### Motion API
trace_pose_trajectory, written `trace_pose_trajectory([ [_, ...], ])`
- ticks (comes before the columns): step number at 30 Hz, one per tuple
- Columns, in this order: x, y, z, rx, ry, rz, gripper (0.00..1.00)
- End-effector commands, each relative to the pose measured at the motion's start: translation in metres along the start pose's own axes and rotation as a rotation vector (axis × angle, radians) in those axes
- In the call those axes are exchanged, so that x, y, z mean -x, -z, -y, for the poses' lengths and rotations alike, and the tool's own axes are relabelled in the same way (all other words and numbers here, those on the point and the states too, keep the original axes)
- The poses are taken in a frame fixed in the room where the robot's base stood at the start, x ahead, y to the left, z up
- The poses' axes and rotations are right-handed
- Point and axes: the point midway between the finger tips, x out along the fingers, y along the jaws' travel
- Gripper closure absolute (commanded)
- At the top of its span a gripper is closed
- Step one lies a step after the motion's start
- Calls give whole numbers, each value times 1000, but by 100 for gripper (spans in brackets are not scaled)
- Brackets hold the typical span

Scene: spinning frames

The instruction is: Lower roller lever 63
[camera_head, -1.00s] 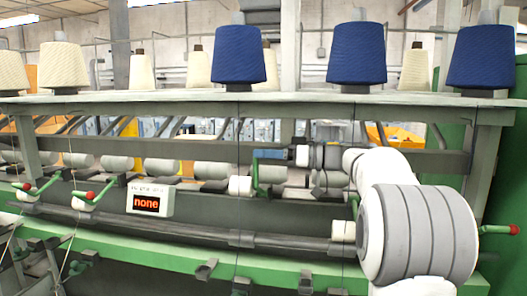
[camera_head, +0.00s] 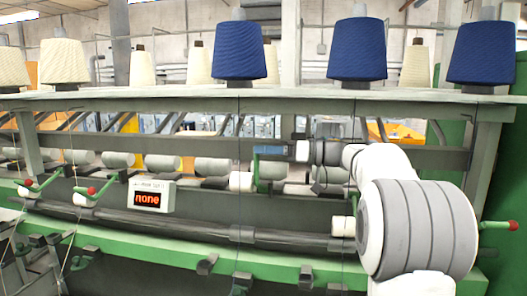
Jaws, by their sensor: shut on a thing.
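My arm reaches in from the right, and my gripper (camera_head: 268,152) is at the upper rail in the middle. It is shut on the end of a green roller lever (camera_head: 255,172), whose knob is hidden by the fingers. The lever stands upright beside a white roller end (camera_head: 241,181). No number can be read on it. Another red-knobbed lever (camera_head: 492,226) shows at the right.
A small display (camera_head: 151,197) reads "none". Blue yarn cones (camera_head: 238,50) and cream cones stand on the top shelf (camera_head: 180,98). A dark horizontal bar (camera_head: 180,228) and a green rail (camera_head: 180,258) run below the lever. My arm hides part of the right side.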

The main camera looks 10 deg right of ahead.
Motion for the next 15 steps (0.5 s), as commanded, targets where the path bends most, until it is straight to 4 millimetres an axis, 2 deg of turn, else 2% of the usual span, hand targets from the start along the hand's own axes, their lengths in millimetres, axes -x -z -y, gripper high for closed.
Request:
trace_pose_trajectory([
  [1,-10,-1,4,-2,1,-1,100],
  [8,-2,-6,1,13,2,0,100],
  [15,-1,-21,6,78,1,2,100],
])
